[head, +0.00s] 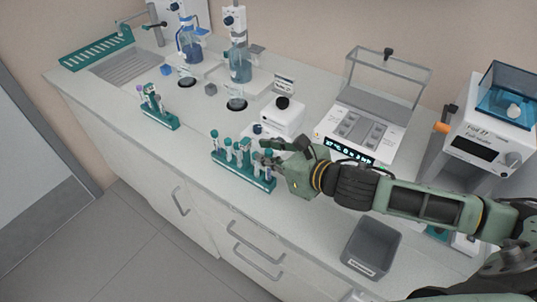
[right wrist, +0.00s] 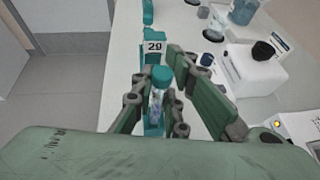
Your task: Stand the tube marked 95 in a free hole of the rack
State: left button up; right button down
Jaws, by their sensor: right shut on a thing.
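My right gripper (head: 268,157) is at the right end of the near teal rack (head: 240,176) in the head view. In the right wrist view its fingers (right wrist: 159,98) are closed around a clear tube with a teal cap (right wrist: 161,77). I cannot read a mark on this tube, nor tell whether its foot is in the rack. Just beyond it a tube with a white tag (right wrist: 153,47) reads 29. Several teal-capped tubes (head: 228,145) stand in the near rack. I cannot make out 95 anywhere. My left gripper is not in view.
Another teal rack (head: 165,121) with several tubes stands farther left. A grey bin (head: 368,247) lies to the right. The counter front edge runs close to the near rack.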

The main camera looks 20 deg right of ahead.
jog(key=shift+f, duration=0.5)
jog(key=shift+f, duration=0.25)
jog(key=shift+f+b, duration=0.4)
jog(key=c, duration=1.6)
grip_release()
jog(key=shift+c, duration=0.2)
